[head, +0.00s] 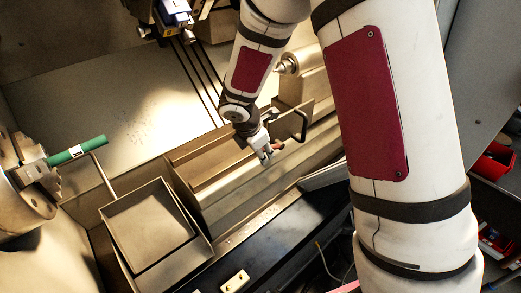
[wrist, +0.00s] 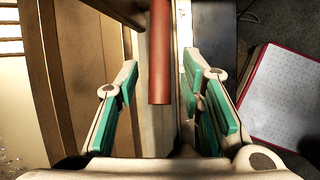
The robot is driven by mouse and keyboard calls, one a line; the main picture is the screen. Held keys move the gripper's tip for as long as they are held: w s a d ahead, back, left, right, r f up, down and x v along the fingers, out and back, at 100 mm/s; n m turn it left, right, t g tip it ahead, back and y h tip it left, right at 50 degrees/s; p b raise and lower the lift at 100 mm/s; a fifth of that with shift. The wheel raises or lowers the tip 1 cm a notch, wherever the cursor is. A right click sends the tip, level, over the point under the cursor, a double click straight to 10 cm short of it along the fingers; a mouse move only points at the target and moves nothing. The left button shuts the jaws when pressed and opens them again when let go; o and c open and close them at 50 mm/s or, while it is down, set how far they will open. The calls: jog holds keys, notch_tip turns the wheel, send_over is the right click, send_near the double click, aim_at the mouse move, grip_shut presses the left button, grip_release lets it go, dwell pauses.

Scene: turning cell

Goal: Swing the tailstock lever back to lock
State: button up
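The tailstock (head: 300,78) stands at the upper middle of the head view, partly hidden by my arm. A red rod-like grip (wrist: 159,50), which looks like the tailstock lever's handle, runs down the middle of the wrist view. Its red end also shows small at my fingertips in the head view (head: 278,146). My gripper (wrist: 159,72) is open, with its teal-padded fingers on either side of the rod. A gap shows between the rod and each finger. The lever's far end and pivot are out of the wrist view.
A chuck (head: 22,200) with a green cylinder (head: 78,151) is at the left. A dark looped handle (head: 304,122) stands close to my gripper's right. Red bins (head: 490,165) are at the far right.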

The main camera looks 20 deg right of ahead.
jog(key=shift+c, duration=0.2)
grip_shut()
jog(key=p, duration=0.1)
jog(key=r+y+p, duration=0.1)
jog(key=p, duration=0.1)
jog(key=shift+s+d+r+g+p, duration=0.1)
jog(key=shift+d+r+g+p, duration=0.05)
jog(key=shift+d+g+p, duration=0.2)
jog(key=shift+d+r+y+p, duration=0.2)
jog(key=shift+r+y+p, duration=0.25)
jog(key=shift+p, duration=0.35)
jog(key=shift+w+d+r+g+y+p, duration=0.25)
jog(key=shift+w+d+g+y+p, duration=0.15)
jog(key=shift+y+p, duration=0.35)
jog(key=shift+w+d+r+m+g+y, duration=0.2)
jog(key=shift+r+g+y, duration=0.1)
jog(key=shift+y, duration=0.25)
jog(key=shift+w+d+r+m+g+y, duration=0.15)
jog(key=shift+d+r+y, duration=0.1)
jog(key=shift+y, duration=0.3)
